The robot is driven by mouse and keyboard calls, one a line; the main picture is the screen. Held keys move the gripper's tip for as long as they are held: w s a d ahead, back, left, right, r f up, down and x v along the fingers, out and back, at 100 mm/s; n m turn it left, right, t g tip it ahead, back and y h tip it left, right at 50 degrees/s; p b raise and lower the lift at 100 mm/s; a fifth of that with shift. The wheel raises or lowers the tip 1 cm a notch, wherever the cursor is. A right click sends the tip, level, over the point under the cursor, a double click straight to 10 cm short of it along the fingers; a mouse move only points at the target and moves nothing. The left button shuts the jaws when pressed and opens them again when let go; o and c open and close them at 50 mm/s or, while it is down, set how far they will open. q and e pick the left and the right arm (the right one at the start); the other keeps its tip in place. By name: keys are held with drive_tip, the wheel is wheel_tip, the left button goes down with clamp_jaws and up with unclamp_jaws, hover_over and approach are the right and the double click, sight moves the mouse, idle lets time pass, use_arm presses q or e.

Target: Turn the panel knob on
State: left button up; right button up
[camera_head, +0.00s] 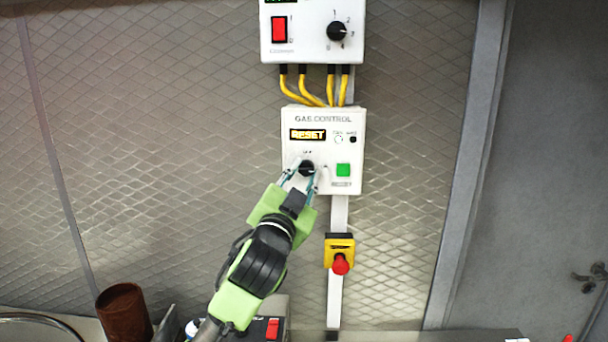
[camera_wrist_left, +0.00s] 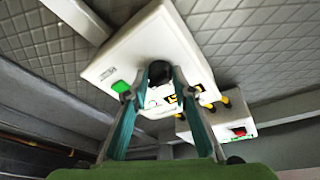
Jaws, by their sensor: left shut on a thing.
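The white gas control panel (camera_head: 353,122) is fixed to the wall, with a lit display reading RESET and a green button (camera_head: 343,170). Its black knob (camera_head: 306,167) sits at the lower left of the panel, below an OFF mark. My left gripper (camera_head: 303,171) reaches up from below and is shut on this knob, one finger on each side. In the left wrist view the knob (camera_wrist_left: 159,71) lies between the fingertips of the left gripper (camera_wrist_left: 158,84). The panel (camera_wrist_left: 122,60) fills the upper middle there. The right gripper is not in view.
Above is another white box (camera_head: 306,45) with a red switch and a black dial, joined to the panel by yellow cables (camera_head: 318,90). Below the panel hangs a red emergency button (camera_head: 340,264) on a yellow box. A brown cylinder (camera_head: 123,311) stands at lower left.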

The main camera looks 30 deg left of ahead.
use_arm(q)
drive_tip(key=shift+m, duration=0.3)
drive_tip(key=o, duration=1.1)
drive_tip(key=shift+s, duration=0.1)
drive_tip(key=v, duration=0.7)
drive_tip(key=shift+s, duration=0.2)
drive_tip(key=shift+f, duration=0.1)
